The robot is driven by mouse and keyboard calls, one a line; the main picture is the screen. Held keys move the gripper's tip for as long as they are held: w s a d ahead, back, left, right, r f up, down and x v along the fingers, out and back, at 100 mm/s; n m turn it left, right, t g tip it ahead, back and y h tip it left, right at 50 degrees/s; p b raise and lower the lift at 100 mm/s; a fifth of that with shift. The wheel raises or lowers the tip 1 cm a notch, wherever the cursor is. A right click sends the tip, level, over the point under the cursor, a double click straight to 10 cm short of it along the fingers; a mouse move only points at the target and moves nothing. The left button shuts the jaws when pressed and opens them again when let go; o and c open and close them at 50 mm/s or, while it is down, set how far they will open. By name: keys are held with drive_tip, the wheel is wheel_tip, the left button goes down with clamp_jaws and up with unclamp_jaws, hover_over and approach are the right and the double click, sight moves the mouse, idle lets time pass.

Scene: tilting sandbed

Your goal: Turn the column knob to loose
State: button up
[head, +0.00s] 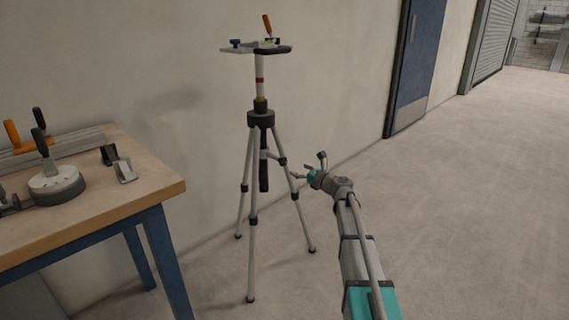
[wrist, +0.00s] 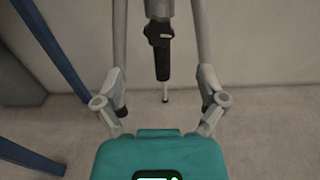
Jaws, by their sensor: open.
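A grey tripod (head: 251,175) with dark joints stands on the floor by the wall. Its upright column (head: 260,92) rises from a dark collar (head: 261,118) to a flat top plate. A dark grip (head: 264,176) hangs below the collar between the legs; it also shows in the wrist view (wrist: 162,65). I cannot clearly pick out the column knob in either view. My gripper (head: 294,174) is open and empty, low on the tripod's right side, below the collar. In the wrist view my gripper (wrist: 161,98) has its fingers spread, with the dark grip beyond them.
A wooden workbench (head: 150,192) with blue legs stands at the left, holding a round device (head: 57,186) and clamps. The top plate (head: 256,50) carries small parts and an orange handle. The wall is close behind the tripod. The floor at right is clear.

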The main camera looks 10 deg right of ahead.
sight(285, 162)
drive_tip(key=x, duration=0.8)
drive_tip(key=shift+w+a, duration=0.2)
drive_tip(key=shift+w, duration=0.05)
drive_tip(key=c, duration=1.1)
drive_tip(key=shift+d, duration=0.15)
drive_tip(key=shift+c, duration=0.2)
